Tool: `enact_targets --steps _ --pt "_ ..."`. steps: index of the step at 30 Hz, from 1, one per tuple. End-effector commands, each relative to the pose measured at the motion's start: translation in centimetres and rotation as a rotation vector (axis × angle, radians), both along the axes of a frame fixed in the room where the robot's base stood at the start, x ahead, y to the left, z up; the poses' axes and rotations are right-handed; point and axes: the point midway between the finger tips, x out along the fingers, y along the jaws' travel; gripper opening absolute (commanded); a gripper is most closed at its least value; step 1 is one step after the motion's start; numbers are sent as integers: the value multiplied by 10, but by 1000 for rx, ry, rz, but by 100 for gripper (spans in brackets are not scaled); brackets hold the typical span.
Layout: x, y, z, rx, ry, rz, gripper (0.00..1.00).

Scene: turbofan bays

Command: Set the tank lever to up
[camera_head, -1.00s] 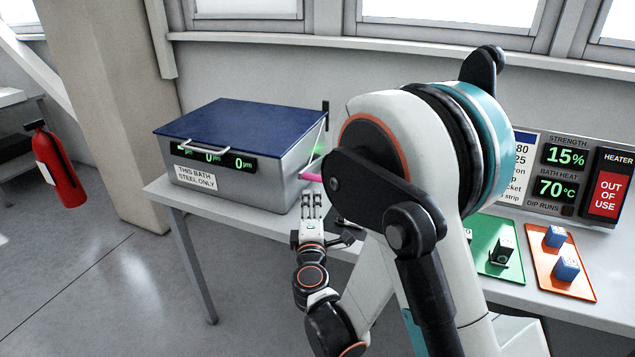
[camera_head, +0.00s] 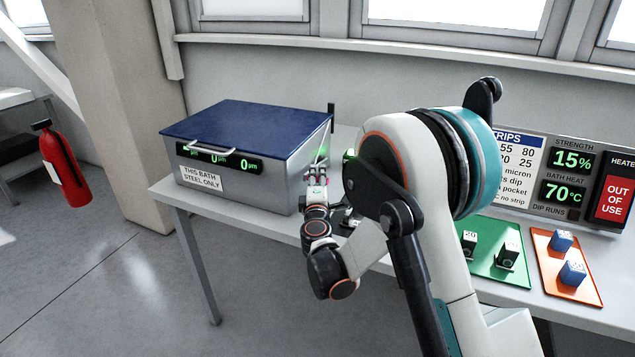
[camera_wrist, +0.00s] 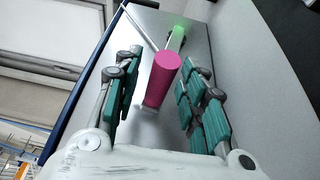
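The tank (camera_head: 255,190) is a steel box with a blue lid, standing at the left of the bench. The tank lever's pink handle (camera_wrist: 161,82) sticks out from the tank's right side toward the wrist camera. My gripper (camera_head: 316,176) is at that side of the tank, by the lever. In the wrist view my gripper (camera_wrist: 164,88) is open, with green-padded fingers on either side of the pink handle and visible gaps. In the head view the handle is mostly hidden by my gripper, so the lever's setting is hard to tell.
A green light (camera_wrist: 178,32) glows on the tank side beyond the handle. A thin rod (camera_wrist: 139,27) runs near the lid edge. To the right are a green tray (camera_head: 485,270), an orange tray (camera_head: 585,293) and a display panel (camera_head: 548,212). A fire extinguisher (camera_head: 62,170) is at left.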

Motion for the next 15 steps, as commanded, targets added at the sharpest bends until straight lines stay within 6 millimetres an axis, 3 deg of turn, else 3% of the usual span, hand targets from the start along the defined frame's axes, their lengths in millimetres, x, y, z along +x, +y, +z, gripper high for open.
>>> enact_targets --steps 8,13,15 --pt "1 0 0 0 0 0 38" --pt "1 0 0 0 0 0 2" --pt "1 0 0 0 0 0 0"
